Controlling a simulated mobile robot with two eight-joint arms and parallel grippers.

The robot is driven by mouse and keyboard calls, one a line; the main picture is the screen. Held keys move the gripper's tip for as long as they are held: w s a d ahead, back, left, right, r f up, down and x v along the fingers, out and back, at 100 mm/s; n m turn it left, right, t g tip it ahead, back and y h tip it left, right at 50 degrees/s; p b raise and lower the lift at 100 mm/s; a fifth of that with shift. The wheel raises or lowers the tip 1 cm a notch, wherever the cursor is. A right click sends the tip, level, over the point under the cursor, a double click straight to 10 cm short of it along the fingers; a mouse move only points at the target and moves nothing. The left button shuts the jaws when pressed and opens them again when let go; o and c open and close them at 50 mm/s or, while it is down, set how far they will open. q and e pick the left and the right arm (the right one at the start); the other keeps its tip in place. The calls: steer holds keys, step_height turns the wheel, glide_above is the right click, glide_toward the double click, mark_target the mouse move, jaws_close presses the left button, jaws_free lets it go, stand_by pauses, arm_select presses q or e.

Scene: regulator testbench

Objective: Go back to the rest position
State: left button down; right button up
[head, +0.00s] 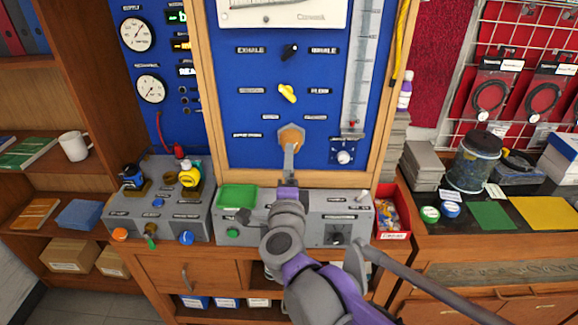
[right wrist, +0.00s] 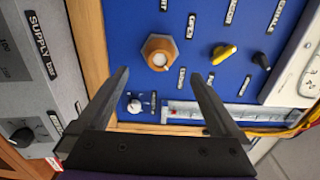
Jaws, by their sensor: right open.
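My right gripper (right wrist: 159,78) is open and empty in the right wrist view, its two fingers spread in front of the blue panel. The orange hexagonal knob (right wrist: 160,52) on that panel shows beyond the gap between the fingertips, apart from them in the picture. In the head view my right arm comes up from the lower right. The gripper (head: 289,160) points at the panel just below the orange knob (head: 291,137), and one finger overlaps the knob's lower edge. My left gripper is not in view.
The wooden-framed blue panel (head: 233,137) carries a yellow knob (head: 287,93) and a black knob (head: 290,51). A grey control box (head: 337,207) sits beneath it. A red bin (head: 392,236) and a glass jar (head: 473,165) stand to the right, a white mug (head: 74,146) at left.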

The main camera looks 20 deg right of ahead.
steer(key=s+a+f+n+g+y, duration=0.45)
steer(key=s+f+n+y, duration=0.45)
steer(key=n, duration=0.6)
steer(key=s+d+f+n+g+h+p, duration=0.1)
steer(key=s+d+f+n+g+h, duration=0.3)
steer(key=s+f, duration=1.1)
steer(key=s+d+n+g, duration=0.2)
steer(key=d+g, duration=0.1)
steer(key=d, duration=0.1)
steer(key=shift+f, duration=0.3)
steer(key=shift+g, duration=0.25)
